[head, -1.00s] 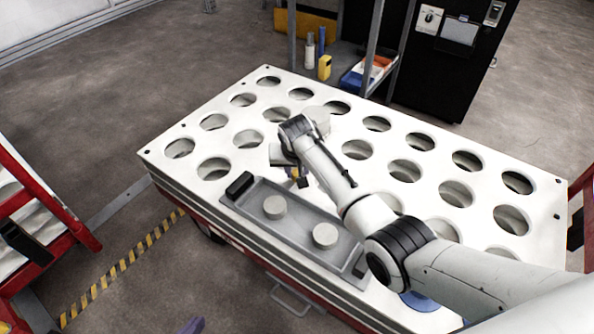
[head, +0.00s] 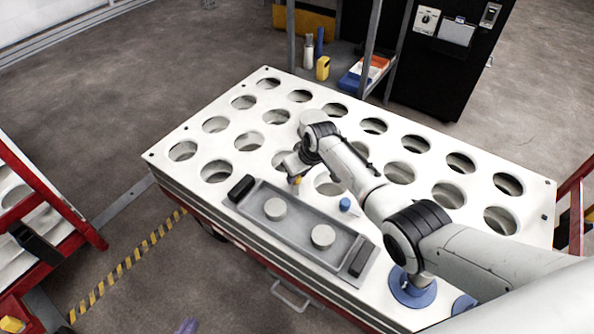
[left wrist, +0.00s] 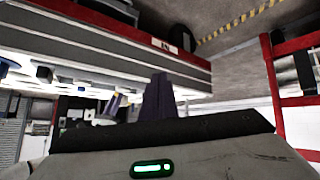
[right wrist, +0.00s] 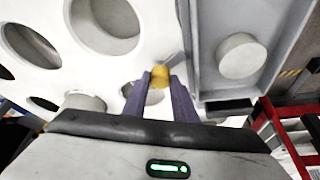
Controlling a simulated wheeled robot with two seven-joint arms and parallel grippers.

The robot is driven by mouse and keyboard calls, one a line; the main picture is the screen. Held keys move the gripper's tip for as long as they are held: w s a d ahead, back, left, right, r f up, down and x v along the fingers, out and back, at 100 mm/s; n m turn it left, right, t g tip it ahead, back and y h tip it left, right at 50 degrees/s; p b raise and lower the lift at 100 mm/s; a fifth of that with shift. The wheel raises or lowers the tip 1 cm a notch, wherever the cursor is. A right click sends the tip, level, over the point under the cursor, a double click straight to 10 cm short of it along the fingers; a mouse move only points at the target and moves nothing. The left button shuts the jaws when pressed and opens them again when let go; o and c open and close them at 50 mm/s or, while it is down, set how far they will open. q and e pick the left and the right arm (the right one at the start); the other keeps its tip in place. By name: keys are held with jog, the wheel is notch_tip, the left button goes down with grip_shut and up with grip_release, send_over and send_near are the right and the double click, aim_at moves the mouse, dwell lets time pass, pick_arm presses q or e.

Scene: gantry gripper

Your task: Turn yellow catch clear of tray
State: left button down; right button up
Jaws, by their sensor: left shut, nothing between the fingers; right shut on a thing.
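A grey tray (head: 297,230) lies along the near edge of the white perforated table, with two pale round pieces in it and a black block at each end. The small yellow catch (head: 297,181) is beside the tray's far long side. In the right wrist view, my right gripper (right wrist: 160,88) has its purple fingers closed on the yellow catch (right wrist: 160,74), next to the tray wall (right wrist: 203,45). The hand hides part of the catch in the head view. My left gripper (head: 188,326) shows only as a purple tip at the bottom edge; its fingers (left wrist: 158,95) are together and empty.
The table (head: 215,145) has rows of round holes. A small blue knob (head: 345,204) stands beyond the tray, and a blue round base (head: 412,290) is at the near right. A red-framed rack (head: 60,210) stands left; striped floor tape (head: 130,258) runs in front.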

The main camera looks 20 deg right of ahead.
jog(key=n+y+b, duration=0.1)
jog(key=n, duration=0.2)
jog(key=shift+w+d+f, duration=0.1)
jog(key=shift+d, duration=0.05)
jog(key=shift+f+n+g+y+b, duration=0.1)
jog(key=shift+n+g+y+b, duration=0.25)
jog(key=shift+n+b, duration=0.55)
jog(key=n+g+y+b, duration=0.1)
jog(key=n+b, duration=0.3)
jog(key=b, duration=0.1)
jog(key=shift+w+d, duration=0.1)
jog(key=shift+n+g+b, duration=0.3)
jog(key=shift+g+b, duration=0.05)
jog(key=shift+b, duration=0.15)
jog(key=shift+n+b, duration=0.3)
jog(key=shift+b, duration=0.15)
jog(key=shift+n+g+y+b, duration=0.3)
jog(key=shift+n+b, duration=0.3)
jog(key=shift+b, duration=0.15)
pick_arm(q)
jog(key=w+d+f+m+g+h, duration=0.1)
jog(key=w+d+f+h, duration=0.1)
jog(key=d, duration=0.3)
jog(key=shift+w+d+f+m+g, duration=0.15)
jog(key=shift+d+f+m+g, duration=0.2)
jog(key=shift+f, duration=0.45)
pick_arm(e)
jog(key=shift+r, duration=0.2)
